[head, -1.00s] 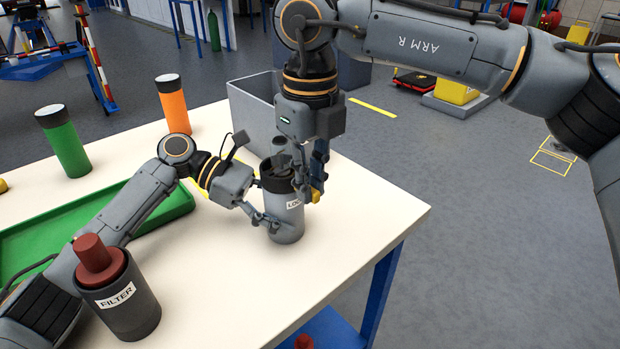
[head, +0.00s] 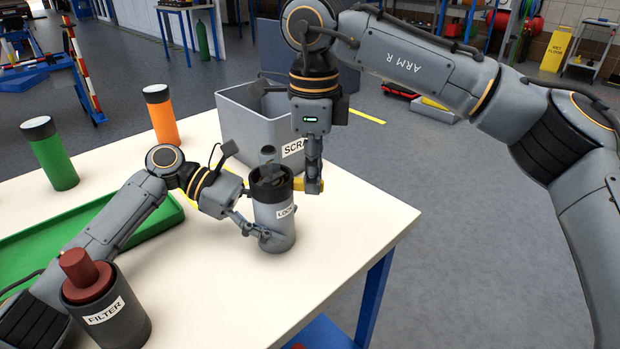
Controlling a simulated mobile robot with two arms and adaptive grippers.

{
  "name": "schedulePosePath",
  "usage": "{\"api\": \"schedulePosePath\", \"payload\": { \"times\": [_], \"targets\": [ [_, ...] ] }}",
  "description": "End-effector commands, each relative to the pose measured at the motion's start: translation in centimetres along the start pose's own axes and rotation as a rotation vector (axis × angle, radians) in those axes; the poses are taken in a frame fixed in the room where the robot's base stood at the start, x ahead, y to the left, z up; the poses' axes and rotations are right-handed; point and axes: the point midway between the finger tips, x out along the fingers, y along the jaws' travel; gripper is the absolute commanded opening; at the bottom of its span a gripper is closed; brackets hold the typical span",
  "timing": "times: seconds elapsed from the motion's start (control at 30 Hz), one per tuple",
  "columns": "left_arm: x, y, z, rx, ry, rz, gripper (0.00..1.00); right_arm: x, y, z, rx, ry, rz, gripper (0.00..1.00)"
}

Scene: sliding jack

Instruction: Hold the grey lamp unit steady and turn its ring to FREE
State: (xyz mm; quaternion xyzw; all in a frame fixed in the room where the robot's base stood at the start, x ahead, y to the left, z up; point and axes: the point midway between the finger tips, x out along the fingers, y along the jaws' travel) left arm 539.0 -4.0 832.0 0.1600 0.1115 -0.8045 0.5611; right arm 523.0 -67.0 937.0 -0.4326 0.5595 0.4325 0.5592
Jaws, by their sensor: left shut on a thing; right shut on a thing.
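The grey lamp unit (head: 271,235) stands upright on the white table near its right corner. A label reading LOCK shows on its side, and its dark ring (head: 266,183) is at the top. My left gripper (head: 254,232) is shut on the unit's body, low on its left side. My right gripper (head: 313,184) points down from above, beside the ring's right side. It is shut at a yellow tab (head: 303,186) that sticks out to the right by the ring. The fingers partly hide the tab, and I cannot see a FREE mark.
A grey bin (head: 240,121) with a partly hidden label stands behind the unit. A green tray (head: 100,232), a FILTER canister (head: 125,323), a green cylinder (head: 55,160) and an orange cylinder (head: 165,124) are to the left. The table (head: 320,275) is clear in front of the unit.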

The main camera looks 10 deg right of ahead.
Motion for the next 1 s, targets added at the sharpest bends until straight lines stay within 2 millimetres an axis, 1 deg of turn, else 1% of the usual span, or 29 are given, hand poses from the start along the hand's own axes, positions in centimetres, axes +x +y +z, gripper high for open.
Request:
{"api": "schedulePosePath", "payload": {
  "times": [0.2, 0.43, 0.7, 1.0],
  "targets": [
    [0.1, -0.1, -0.1, 0.0, 0.002, -0.003, 0.21, -0.1, -1.2, 0.2, -0.168, -0.003, -0.001, 0.0],
    [0.1, -0.1, -0.1, -0.001, 0.002, -0.003, 0.21, -0.1, -2.0, 0.4, -0.296, -0.002, -0.002, 0.0],
    [0.1, -0.1, -0.1, -0.001, 0.002, -0.003, 0.21, -0.1, -2.4, 0.5, -0.366, -0.003, -0.002, 0.0],
    [0.1, -0.1, -0.1, 0.0, 0.002, -0.004, 0.21, -0.1, -2.5, 0.5, -0.377, -0.003, -0.003, 0.0]
  ]
}}
